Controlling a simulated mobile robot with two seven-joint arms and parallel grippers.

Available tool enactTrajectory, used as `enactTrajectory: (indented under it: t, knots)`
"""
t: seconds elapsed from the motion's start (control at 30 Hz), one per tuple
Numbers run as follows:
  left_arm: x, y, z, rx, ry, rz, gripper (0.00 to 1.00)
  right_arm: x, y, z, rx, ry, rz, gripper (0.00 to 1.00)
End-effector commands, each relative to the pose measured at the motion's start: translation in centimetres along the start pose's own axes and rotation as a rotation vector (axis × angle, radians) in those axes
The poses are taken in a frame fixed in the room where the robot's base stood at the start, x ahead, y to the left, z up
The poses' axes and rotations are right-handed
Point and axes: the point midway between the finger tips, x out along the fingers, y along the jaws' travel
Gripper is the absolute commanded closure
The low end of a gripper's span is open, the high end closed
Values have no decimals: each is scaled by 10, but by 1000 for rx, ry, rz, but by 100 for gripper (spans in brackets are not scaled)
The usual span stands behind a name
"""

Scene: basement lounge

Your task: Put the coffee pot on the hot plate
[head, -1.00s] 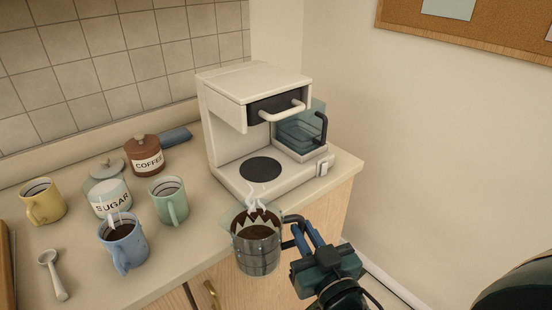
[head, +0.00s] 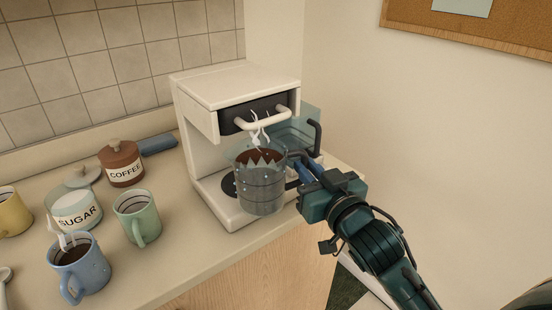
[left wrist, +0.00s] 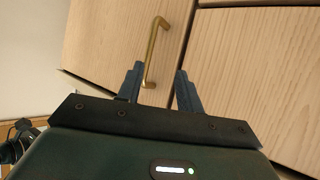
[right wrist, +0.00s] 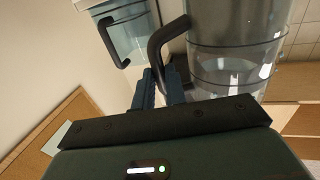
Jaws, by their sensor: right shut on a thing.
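The coffee pot (head: 261,192), clear glass with dark coffee and steam, is upright in front of the coffee maker (head: 232,84). My right gripper (head: 298,174) is shut on its dark handle, which also shows in the right wrist view (right wrist: 164,40) beside the pot's glass wall (right wrist: 232,68). The pot overlaps the machine's base in the head view and hides most of the dark round hot plate (head: 228,184); only its left edge shows. I cannot tell whether the pot touches the base. My left gripper (left wrist: 158,80) is open and empty before a cabinet door with a brass handle (left wrist: 155,52).
A water tank (head: 296,128) with a dark handle sits at the machine's right side. On the counter at left are the coffee jar (head: 121,166), sugar jar (head: 77,212), green mug (head: 136,217), steaming blue mug (head: 79,268) and yellow mug (head: 12,214). A wall stands at right.

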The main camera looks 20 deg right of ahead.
Motion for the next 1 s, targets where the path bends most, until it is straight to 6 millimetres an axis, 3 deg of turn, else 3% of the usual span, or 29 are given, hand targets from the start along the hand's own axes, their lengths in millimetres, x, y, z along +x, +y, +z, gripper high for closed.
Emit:
enactTrajectory:
  t: [0.2,0.43,0.6,0.8,1.0]
  knots:
    - [-3,-4,2,1,-19,-10,64,59,0,-6,1,9,0,100]
    - [-2,-7,4,-13,-30,-25,64,106,0,-4,3,8,0,100]
    - [-2,-7,4,-18,-31,-26,64,118,0,-1,3,6,-1,100]
    - [-1,-6,4,-17,-31,-25,64,118,0,26,3,3,-1,100]
    - [-1,-6,4,-15,-30,-22,64,118,0,33,2,8,-1,100]
